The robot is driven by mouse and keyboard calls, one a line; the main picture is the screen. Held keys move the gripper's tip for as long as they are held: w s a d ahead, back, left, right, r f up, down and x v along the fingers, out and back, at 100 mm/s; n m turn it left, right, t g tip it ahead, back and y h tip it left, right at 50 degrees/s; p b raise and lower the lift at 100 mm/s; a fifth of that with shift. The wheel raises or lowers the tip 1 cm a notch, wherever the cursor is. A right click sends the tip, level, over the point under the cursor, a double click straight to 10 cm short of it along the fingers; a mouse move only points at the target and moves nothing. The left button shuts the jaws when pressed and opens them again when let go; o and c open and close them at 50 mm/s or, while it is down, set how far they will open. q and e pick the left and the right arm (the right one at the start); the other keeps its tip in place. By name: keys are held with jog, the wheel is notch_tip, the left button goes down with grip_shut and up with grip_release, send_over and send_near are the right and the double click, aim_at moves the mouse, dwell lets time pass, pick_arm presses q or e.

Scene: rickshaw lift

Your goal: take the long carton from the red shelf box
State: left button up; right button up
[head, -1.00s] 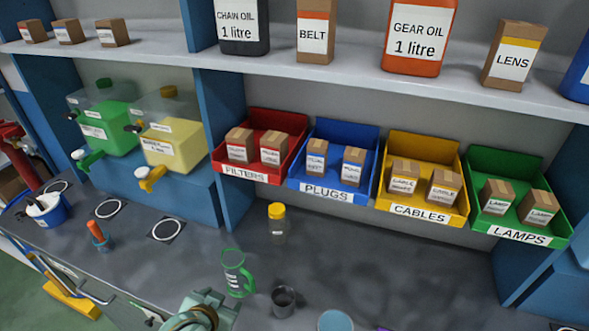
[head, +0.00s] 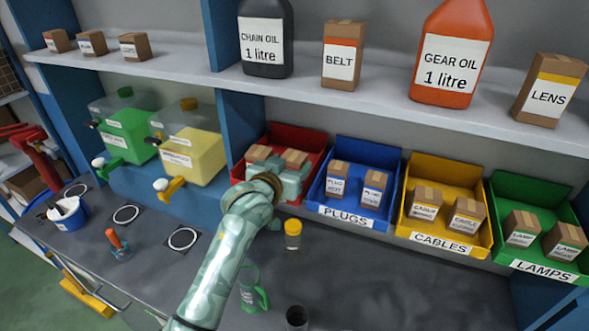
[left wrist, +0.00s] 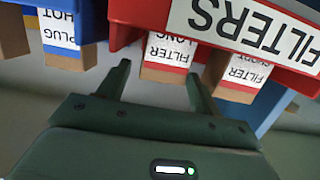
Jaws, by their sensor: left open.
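The red shelf box (head: 299,134) stands on the bench at the left end of the bin row; my left arm covers most of its front. Two brown cartons are in it. The long carton (head: 296,157), on the right, reads "FILTER LONG" upside down in the left wrist view (left wrist: 168,50). The short carton (head: 257,153) is left of it and shows right of it in the left wrist view (left wrist: 238,77). My left gripper (left wrist: 158,72) is open, its fingertips either side of the long carton's label in that view. I cannot tell whether they touch it. My right gripper is not in view.
A blue PLUGS box (head: 355,152) adjoins the red box on the right, then yellow and green boxes. A shelf (head: 300,89) with bottles and cartons runs above. A yellow-capped jar (head: 293,234) and a green-handled jug (head: 252,291) stand close to my left arm.

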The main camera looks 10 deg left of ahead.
aim_at(297, 157)
pick_arm(q)
jog(key=shift+x, duration=2.8)
jog(key=shift+s+a, duration=0.1)
jog(key=shift+s, duration=0.05)
jog(key=shift+c, duration=1)
jog(key=c, duration=0.7)
